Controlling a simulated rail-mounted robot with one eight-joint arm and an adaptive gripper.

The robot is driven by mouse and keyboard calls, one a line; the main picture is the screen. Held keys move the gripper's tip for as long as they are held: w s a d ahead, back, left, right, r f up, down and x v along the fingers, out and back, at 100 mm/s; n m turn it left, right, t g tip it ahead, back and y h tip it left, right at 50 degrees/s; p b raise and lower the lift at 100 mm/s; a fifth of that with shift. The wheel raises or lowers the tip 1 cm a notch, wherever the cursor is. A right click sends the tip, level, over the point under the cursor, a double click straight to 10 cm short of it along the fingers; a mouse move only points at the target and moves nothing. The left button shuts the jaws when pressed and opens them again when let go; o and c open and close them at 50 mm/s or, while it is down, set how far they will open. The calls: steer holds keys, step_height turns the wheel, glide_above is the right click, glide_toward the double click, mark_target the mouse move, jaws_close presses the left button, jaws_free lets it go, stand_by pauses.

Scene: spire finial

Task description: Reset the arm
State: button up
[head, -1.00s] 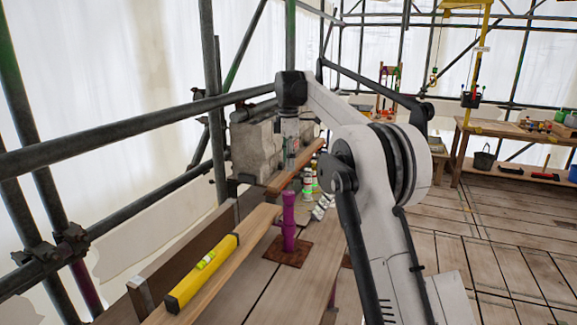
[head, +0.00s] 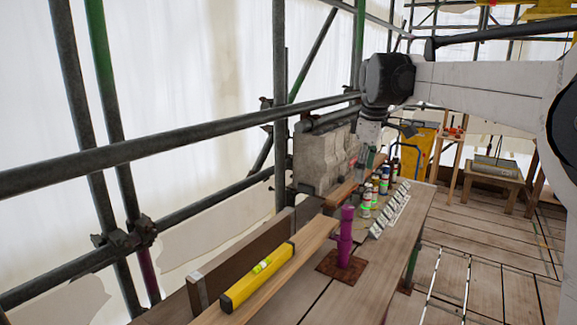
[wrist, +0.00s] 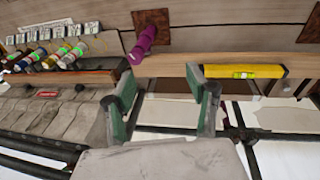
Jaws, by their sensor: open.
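My arm reaches in from the right in the head view and bends down at a dark joint. My gripper (wrist: 165,105) shows in the wrist view with its two green-padded fingers wide apart and nothing between them. In the head view the gripper end (head: 368,158) hangs above the plank near the stone block, and its fingertips are hard to make out.
A purple post (head: 346,237) stands on a rusty plate (head: 340,268). A yellow spirit level (head: 258,277) lies on a plank. Several spray cans (head: 367,200) stand beside a stone block (head: 322,160). Scaffold rails (head: 170,145) run along the left.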

steer(key=s+f+m+t, duration=0.1)
steer(key=s+f+m, duration=0.3)
steer(key=s, duration=0.8)
steer(key=s+f+m+t, duration=0.2)
steer(key=s+f, duration=0.4)
steer(key=s, duration=0.6)
steer(key=s+f+m+t, duration=0.1)
steer(key=s+f+m, duration=0.4)
steer(key=s, duration=0.7)
steer(key=shift+s+f+m+t, duration=0.25)
steer(key=shift+f+m+t, duration=0.05)
steer(key=shift+f+t, duration=0.1)
